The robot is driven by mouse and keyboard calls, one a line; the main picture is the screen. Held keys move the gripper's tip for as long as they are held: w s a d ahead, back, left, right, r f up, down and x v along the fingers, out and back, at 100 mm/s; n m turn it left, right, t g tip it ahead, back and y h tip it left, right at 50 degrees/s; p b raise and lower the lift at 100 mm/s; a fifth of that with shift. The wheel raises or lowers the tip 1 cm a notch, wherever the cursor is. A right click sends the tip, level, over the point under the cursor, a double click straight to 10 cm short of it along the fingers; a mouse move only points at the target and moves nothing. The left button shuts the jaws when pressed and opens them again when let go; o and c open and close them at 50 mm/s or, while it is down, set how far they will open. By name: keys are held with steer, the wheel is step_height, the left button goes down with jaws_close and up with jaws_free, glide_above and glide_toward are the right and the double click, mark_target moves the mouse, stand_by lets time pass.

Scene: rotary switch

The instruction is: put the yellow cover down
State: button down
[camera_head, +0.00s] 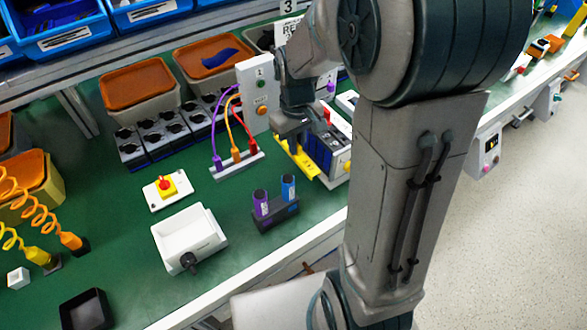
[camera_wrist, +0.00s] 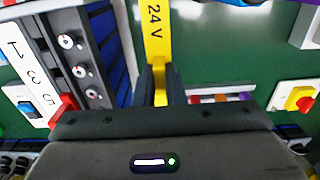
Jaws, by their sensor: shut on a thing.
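The yellow cover is a long narrow strip; in the head view (camera_head: 296,160) it lies along the left side of a blue-and-dark block. In the wrist view the yellow cover (camera_wrist: 157,35) carries the print "24 V" and runs upward from between my fingers. My gripper (camera_wrist: 160,82) is shut on its near end. In the head view my gripper (camera_head: 292,138) points down over the cover, and my arm hides part of the area. The block (camera_head: 327,152) is beside the cover, with dials (camera_wrist: 70,42) on its face in the wrist view. I cannot tell whether the cover touches anything below.
A socket strip with purple, orange and red cables (camera_head: 237,163) stands left of my gripper. A holder with two cylinders (camera_head: 277,212), a red emergency button (camera_head: 167,185) and a white box (camera_head: 188,236) are nearer the front edge. Green bench (camera_head: 130,215) shows between them.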

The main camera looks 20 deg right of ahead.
step_height(320, 180, down, 8)
steer(key=shift+s+a+f, duration=0.1)
steer(key=shift+f, duration=0.1)
steer(key=shift+f, duration=0.1)
steer(key=shift+f+b, duration=0.15)
steer(key=shift+b, duration=0.25)
steer(key=c, duration=1.5)
jaws_free()
steer(key=shift+r, duration=0.2)
